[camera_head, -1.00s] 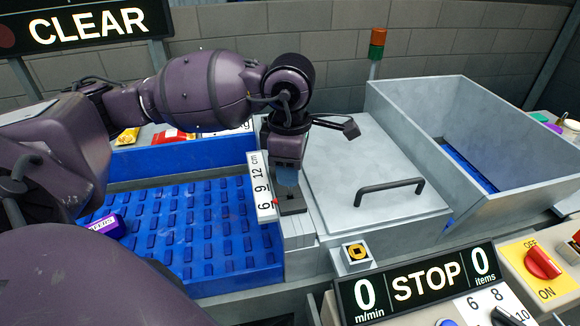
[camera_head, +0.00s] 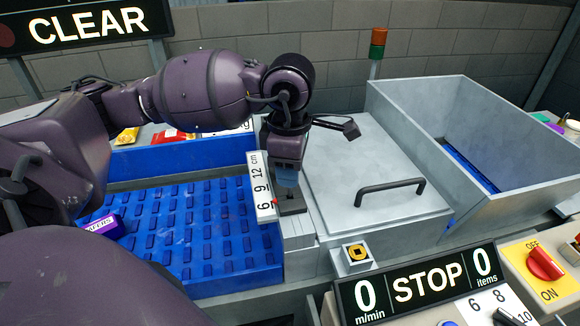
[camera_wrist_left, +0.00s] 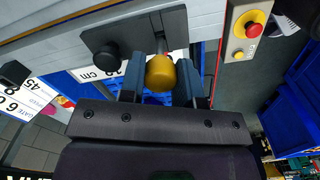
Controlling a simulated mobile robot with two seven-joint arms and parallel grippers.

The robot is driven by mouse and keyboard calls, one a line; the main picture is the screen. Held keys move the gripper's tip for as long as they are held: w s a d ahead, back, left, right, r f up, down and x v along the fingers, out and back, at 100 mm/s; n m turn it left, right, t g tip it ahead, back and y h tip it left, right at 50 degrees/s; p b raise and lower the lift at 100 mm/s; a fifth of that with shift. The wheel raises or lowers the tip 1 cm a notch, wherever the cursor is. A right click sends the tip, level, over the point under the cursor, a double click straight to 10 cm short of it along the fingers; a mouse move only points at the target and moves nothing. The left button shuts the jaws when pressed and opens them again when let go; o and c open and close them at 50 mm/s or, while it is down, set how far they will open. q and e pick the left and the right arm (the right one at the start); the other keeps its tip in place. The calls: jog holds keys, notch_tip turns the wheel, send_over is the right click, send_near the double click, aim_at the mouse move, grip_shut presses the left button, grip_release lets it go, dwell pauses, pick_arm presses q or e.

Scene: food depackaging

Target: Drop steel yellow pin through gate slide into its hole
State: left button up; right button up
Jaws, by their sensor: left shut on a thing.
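My left gripper (camera_head: 288,182) is just above the dark gate slide block (camera_head: 292,204), beside the white scale plate (camera_head: 262,187). In the left wrist view, its two blue-grey fingers (camera_wrist_left: 161,78) are shut on the yellow pin (camera_wrist_left: 161,72). The pin's rounded yellow head shows between them, with a short steel part beyond it at the dark slide plate (camera_wrist_left: 140,30). The slide's black knob (camera_wrist_left: 104,55) is beside the pin. The hole is hidden, so I cannot tell how deep the pin sits. My right gripper is not in view.
A blue studded conveyor (camera_head: 190,235) with a purple packet (camera_head: 104,226) lies left of the gate. A grey lid with a black handle (camera_head: 390,187) and a grey hopper (camera_head: 460,120) are to the right. A STOP panel (camera_head: 418,283) is in front.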

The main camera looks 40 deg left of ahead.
aim_at(289, 196)
pick_arm(q)
jog(key=shift+f, duration=0.4)
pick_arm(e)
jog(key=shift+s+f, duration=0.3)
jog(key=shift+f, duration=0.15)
pick_arm(q)
jog(key=shift+f+b, duration=0.45)
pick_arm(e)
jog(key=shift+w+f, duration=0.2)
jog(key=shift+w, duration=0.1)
pick_arm(q)
jog(key=shift+f, duration=0.15)
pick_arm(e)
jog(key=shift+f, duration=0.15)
pick_arm(q)
jog(key=shift+f, duration=0.15)
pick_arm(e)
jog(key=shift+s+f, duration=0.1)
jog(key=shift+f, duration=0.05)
pick_arm(q)
jog(key=shift+f+b, duration=0.5)
jog(key=shift+b, duration=0.05)
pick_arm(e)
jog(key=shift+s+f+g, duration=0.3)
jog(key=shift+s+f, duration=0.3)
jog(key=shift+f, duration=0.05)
